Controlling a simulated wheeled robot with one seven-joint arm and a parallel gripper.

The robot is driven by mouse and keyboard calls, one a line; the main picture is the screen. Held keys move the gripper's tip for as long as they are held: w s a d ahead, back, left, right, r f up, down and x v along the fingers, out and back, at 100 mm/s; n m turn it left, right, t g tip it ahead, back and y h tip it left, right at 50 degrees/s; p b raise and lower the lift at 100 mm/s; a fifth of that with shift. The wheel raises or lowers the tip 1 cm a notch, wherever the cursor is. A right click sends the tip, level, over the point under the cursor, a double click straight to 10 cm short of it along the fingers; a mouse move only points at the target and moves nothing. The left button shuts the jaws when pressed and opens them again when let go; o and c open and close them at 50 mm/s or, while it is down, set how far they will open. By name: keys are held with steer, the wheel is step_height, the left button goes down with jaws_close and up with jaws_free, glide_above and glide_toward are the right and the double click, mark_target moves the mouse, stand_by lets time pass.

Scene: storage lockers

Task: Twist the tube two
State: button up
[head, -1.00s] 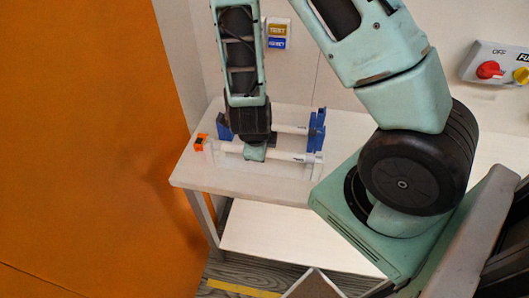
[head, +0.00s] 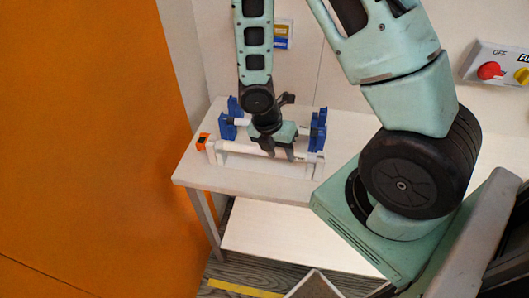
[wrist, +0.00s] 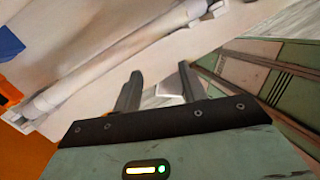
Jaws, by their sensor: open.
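A white front tube (head: 234,147) lies level across a white stand on the table, with an orange block (head: 202,141) at its left end. A second white tube (head: 241,121) lies behind it between blue holders (head: 318,128), mostly hidden by my gripper. No label tells me which is tube two. My gripper (head: 279,154) is open and over the middle of the front tube in the head view. In the wrist view, my gripper's fingers (wrist: 160,85) are apart with nothing between them, and the front tube (wrist: 115,60) runs diagonally beyond the fingertips.
An orange wall panel (head: 80,130) stands to the left of the white table (head: 235,184). A control box with a red knob (head: 489,71) is on the back wall at right. A small sign (head: 283,33) hangs behind my arm. The table's front edge is clear.

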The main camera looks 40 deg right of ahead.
steer(key=w+m, duration=0.2)
steer(key=m, duration=0.3)
steer(key=w+m+t+y, duration=0.1)
steer(key=w+m, duration=0.1)
steer(key=m, duration=0.3)
steer(key=w+r+m+t, duration=0.1)
steer(key=w+m, duration=0.1)
steer(key=m, duration=0.3)
steer(key=shift+w+r+y, duration=0.1)
steer(key=shift+w+y, duration=0.05)
steer(key=shift+y, duration=0.25)
steer(key=shift+w+d+g+y+p, duration=0.45)
steer(key=shift+d+y, duration=0.2)
steer(key=shift+y, duration=0.25)
steer(key=shift+s+a+f+b, duration=0.1)
steer(key=shift+f+b, duration=0.8)
steer(key=shift+f, duration=0.3)
steer(key=shift+s+a+f+b, duration=0.1)
steer(key=shift+a+f+b, duration=0.05)
steer(key=shift+f+b, duration=0.9)
steer(key=shift+s+a+f+b, duration=0.1)
steer(key=shift+f+b, duration=0.65)
steer(key=shift+f, duration=0.55)
steer(key=c, duration=0.9)
steer(key=shift+o, duration=0.2)
